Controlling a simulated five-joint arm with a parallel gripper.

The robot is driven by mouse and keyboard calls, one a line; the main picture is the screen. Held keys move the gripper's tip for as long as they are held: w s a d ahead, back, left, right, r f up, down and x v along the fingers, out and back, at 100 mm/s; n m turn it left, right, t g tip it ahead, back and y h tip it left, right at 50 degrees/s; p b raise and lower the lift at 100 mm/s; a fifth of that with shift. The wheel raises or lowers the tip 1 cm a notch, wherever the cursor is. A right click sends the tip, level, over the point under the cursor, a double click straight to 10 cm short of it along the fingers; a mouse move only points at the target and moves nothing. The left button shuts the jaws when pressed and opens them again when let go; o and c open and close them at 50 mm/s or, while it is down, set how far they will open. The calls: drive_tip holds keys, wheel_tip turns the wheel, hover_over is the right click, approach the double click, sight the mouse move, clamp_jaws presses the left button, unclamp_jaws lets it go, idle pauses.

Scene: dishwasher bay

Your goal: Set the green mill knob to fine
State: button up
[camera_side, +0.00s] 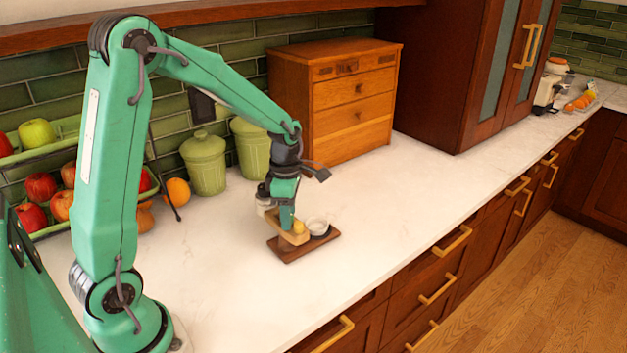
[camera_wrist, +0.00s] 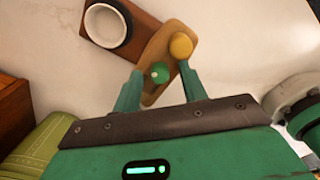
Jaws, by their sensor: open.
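In the wrist view, the green mill knob (camera_wrist: 159,73) is a small round knob with a light dot, on a tan wooden piece (camera_wrist: 150,95). A larger yellow knob (camera_wrist: 181,45) sits on the same piece, close to the right fingertip. My gripper (camera_wrist: 161,70) is open, with one finger on each side of the green knob. I cannot tell whether either finger touches it. In the side view, my gripper (camera_side: 288,222) points down at the wooden piece (camera_side: 291,238), beside the yellow knob (camera_side: 299,227). The green knob is hidden there by my fingers.
Green canisters (camera_side: 205,163) and a wooden drawer chest (camera_side: 345,105) stand behind. A fruit rack (camera_side: 60,140) is at the left. The counter in front and right is clear.

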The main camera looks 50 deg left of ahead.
clamp_jaws()
